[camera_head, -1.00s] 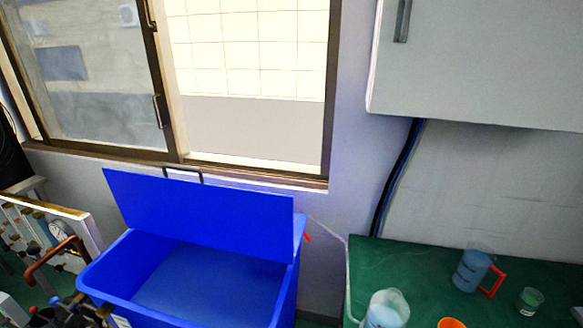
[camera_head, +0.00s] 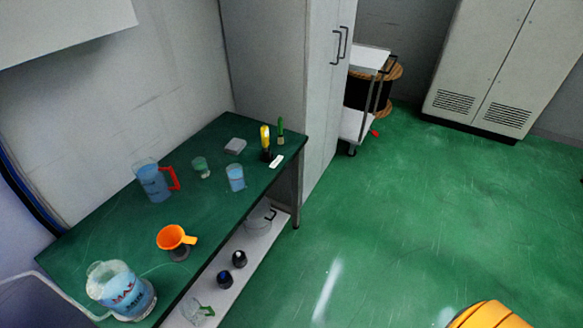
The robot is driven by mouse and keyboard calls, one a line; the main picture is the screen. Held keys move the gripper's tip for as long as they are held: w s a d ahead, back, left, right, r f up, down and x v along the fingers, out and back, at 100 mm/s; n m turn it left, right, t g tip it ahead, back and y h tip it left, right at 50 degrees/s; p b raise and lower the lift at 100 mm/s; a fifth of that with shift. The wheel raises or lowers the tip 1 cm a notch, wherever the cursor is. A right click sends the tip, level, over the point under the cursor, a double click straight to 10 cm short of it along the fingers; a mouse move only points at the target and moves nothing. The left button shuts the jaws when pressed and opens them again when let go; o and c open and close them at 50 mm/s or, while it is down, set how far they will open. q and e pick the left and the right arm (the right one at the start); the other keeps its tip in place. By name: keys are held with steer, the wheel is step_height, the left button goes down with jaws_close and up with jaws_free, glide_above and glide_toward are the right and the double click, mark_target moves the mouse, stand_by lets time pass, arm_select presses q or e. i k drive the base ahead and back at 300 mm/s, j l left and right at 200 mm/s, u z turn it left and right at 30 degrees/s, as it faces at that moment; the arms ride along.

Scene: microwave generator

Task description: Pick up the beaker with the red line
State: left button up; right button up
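Several clear vessels stand on the green table top (camera_head: 215,215). A jug (camera_head: 153,180) with blue liquid and a red handle stands farther back. A small beaker (camera_head: 235,178) with pale blue liquid and another small glass (camera_head: 201,168) with greenish contents stand toward the far end. I cannot make out a plain red line on either small one. Neither of my grippers is in view.
An orange funnel (camera_head: 172,237) sits near the table's front edge. A lower shelf (camera_head: 235,265) holds small items. Green floor (camera_head: 390,220) to the right is largely clear. A yellow shape (camera_head: 490,316) is cut off below.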

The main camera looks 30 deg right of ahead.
mark_target(235, 173)
steer(key=z, duration=0.35)
steer(key=u, duration=2.75)
steer(key=z, duration=2.7)
steer(key=i+l+u, duration=0.25)
steer(key=l, duration=0.2)
steer(key=l+u, duration=0.2)
steer(key=l, duration=0.3)
steer(key=i+l+u, duration=0.25)
steer(key=l, duration=0.3)
steer(key=l+u, duration=0.2)
steer(key=l, duration=0.3)
